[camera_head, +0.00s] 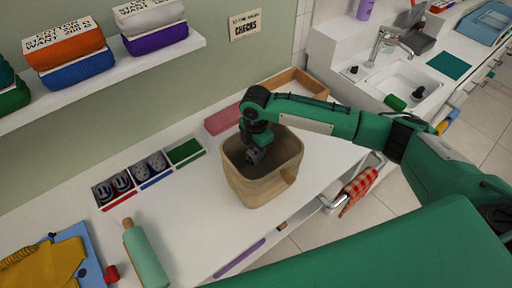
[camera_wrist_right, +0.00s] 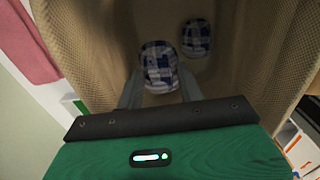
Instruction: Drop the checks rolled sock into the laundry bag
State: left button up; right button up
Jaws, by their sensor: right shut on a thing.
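The beige woven laundry bag (camera_head: 262,185) stands open on the white counter. My right gripper (camera_head: 256,154) reaches down into its mouth. In the right wrist view, my right gripper (camera_wrist_right: 159,88) is shut on a blue-and-white checked rolled sock (camera_wrist_right: 158,62), held between the fingers inside the bag. A second checked rolled sock (camera_wrist_right: 196,37) shows farther in, apart from the held one. The bag's walls (camera_wrist_right: 95,45) surround both socks in that view. The held sock is hidden in the head view. My left gripper is not in view.
Left of the bag are a sock box with striped rolled socks (camera_head: 113,187), one with patterned rolled socks (camera_head: 149,168), and an empty green box (camera_head: 185,151). A pink item (camera_head: 222,119) and wooden tray (camera_head: 298,82) lie behind.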

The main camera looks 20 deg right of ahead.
aim_at(256, 150)
jog(key=shift+f, duration=0.55)
dwell(0.9)
jog(key=o, duration=0.8)
jog(key=shift+o, duration=0.7)
notch_tip(256, 150, up, 9)
jog(key=p, duration=0.9)
